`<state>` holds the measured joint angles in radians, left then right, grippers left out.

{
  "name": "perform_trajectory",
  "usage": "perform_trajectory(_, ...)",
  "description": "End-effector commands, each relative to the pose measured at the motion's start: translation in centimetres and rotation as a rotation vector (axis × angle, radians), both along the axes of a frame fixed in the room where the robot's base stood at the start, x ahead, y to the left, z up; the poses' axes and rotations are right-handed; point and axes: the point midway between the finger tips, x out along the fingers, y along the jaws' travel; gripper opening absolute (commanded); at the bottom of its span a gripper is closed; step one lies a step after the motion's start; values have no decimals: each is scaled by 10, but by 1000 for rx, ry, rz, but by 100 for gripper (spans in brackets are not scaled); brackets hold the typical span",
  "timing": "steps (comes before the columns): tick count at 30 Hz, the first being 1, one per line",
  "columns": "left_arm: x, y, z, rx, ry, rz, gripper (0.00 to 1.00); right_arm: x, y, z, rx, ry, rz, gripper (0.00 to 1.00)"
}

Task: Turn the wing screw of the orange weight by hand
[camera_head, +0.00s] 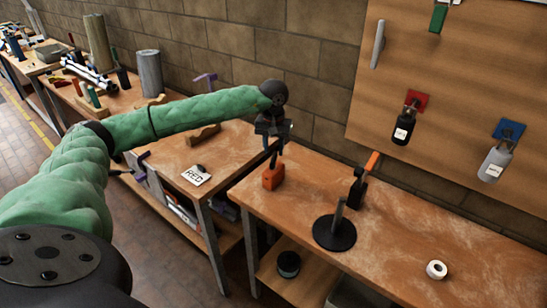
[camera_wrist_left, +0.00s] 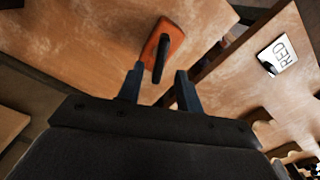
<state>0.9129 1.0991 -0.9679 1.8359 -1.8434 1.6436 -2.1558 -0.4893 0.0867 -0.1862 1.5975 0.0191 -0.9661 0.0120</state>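The orange weight (camera_head: 272,179) stands near the left end of the front workbench. Its dark wing screw (camera_head: 276,158) sticks up from it. My left gripper (camera_head: 273,140) is directly above the weight, pointing down. In the left wrist view the orange weight (camera_wrist_left: 174,40) lies just beyond the left gripper (camera_wrist_left: 158,72). The fingers are open, and the dark wing screw (camera_wrist_left: 160,60) appears in the gap between the fingertips. No finger visibly touches it; its exact depth between them is hard to tell. My right gripper is not in view.
On the bench are a black round base with an upright post (camera_head: 335,232), an orange-and-black tool (camera_head: 362,178) and a white roll (camera_head: 437,270). A card marked RED (camera_head: 196,175) lies on the neighbouring bench. A pegboard (camera_head: 450,70) stands behind. The front right bench top is mostly clear.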

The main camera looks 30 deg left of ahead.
Motion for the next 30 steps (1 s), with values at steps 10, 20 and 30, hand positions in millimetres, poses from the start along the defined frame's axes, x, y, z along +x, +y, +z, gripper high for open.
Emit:
perform_trajectory(10, 0, 0, -29, -1, 2, -1, 36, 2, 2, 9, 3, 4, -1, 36)
perform_trajectory(20, -1, 0, -56, 0, 2, -1, 36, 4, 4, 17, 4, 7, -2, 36)
perform_trajectory(30, 0, 0, -55, 0, 0, -1, 0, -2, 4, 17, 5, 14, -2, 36)
